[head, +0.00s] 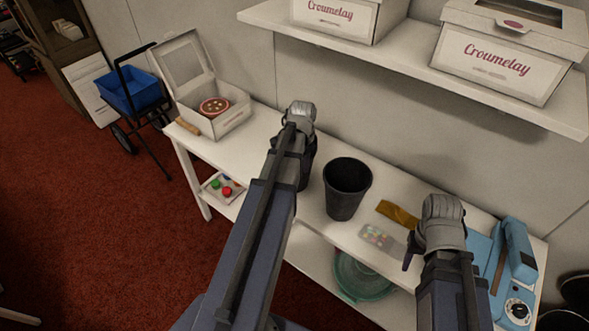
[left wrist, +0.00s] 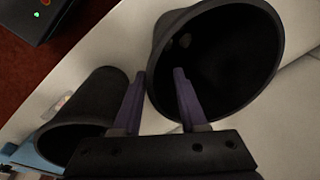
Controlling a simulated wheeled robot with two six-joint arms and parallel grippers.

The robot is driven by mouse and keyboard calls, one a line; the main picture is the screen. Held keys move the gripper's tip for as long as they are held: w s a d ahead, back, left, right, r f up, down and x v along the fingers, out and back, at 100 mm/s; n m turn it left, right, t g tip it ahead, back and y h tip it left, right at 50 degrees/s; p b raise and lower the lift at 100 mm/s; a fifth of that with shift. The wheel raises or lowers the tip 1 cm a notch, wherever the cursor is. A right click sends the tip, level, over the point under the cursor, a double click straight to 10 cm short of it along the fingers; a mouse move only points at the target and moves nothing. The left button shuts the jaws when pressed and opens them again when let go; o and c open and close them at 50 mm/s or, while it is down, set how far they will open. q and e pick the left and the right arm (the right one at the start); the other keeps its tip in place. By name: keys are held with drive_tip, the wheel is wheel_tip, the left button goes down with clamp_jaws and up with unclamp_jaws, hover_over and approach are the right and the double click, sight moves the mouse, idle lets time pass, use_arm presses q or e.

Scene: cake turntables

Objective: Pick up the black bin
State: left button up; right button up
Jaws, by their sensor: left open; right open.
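Two black bins stand on the white table. One black bin (head: 347,188) is open-topped and upright, right of my left arm in the head view. The other (head: 309,165) is mostly hidden behind that arm; it appears large in the left wrist view (left wrist: 225,50), with the first bin (left wrist: 95,115) at its left. My left gripper (left wrist: 166,82) is open at the large bin's rim, one purple finger overlapping the opening and the other near the outer edge; contact is unclear. My right gripper (head: 425,248) is open over the table's right part, its fingers partly hidden.
An open cake box (head: 222,115) stands at the table's left end. A mustard cloth (head: 398,213), a colorful packet (head: 380,238) and a blue machine (head: 515,265) lie toward the right. A wall shelf (head: 410,62) with white boxes overhangs the table. A teal bowl (head: 362,280) sits below.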

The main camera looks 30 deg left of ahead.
sight(303, 178)
use_arm(q)
wheel_tip(303, 178, down, 4)
drive_tip(key=b, duration=0.3)
drive_tip(key=shift+s+f+b, duration=0.1)
drive_tip(key=shift+b, duration=0.3)
drive_tip(key=shift+f+b, duration=0.5)
drive_tip(key=shift+r, duration=0.1)
drive_tip(key=shift+c, duration=0.3)
clamp_jaws()
